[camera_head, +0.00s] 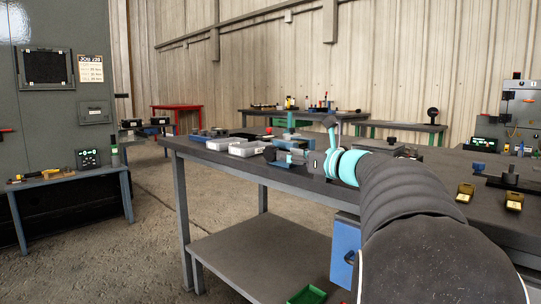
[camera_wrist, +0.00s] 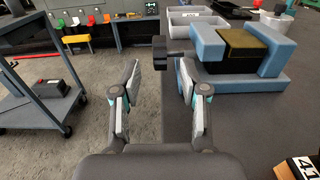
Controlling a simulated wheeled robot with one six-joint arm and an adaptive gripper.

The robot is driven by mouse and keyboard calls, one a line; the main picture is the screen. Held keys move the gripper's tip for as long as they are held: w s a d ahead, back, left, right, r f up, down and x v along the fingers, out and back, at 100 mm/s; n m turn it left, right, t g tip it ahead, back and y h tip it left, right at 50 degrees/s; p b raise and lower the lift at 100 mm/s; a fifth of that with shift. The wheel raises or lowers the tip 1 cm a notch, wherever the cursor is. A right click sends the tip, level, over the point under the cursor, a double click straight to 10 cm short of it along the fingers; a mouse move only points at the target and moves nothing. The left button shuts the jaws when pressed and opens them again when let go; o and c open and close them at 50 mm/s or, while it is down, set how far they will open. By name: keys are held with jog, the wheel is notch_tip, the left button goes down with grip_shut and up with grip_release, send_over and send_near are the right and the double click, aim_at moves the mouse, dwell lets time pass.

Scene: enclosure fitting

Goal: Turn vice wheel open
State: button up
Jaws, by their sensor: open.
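The blue vice (camera_wrist: 208,45) sits on the dark bench top at the upper right of the wrist view, with an olive-brown block (camera_wrist: 242,42) between its jaws. The vice also shows in the head view (camera_head: 291,157), partly behind my arm. Its black wheel (camera_wrist: 159,50) sticks out on the vice's left side, seen nearly edge-on. My gripper (camera_wrist: 158,65) is open and empty. In the wrist view the wheel appears in the gap between its fingertips, a little beyond them; contact is not visible. In the head view my gripper (camera_head: 324,142) is beside the vice, seen from behind.
Grey trays (camera_wrist: 195,18) stand on the bench beyond the vice. A numbered block (camera_wrist: 296,168) lies at the lower right of the wrist view. A grey cart (camera_wrist: 42,90) stands on the floor at the left. The bench edge runs under the gripper.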

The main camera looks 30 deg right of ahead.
aim_at(271, 150)
jog(key=x, duration=0.7)
jog(key=shift+w+a+r, duration=0.1)
jog(key=shift+w, duration=0.05)
grip_shut()
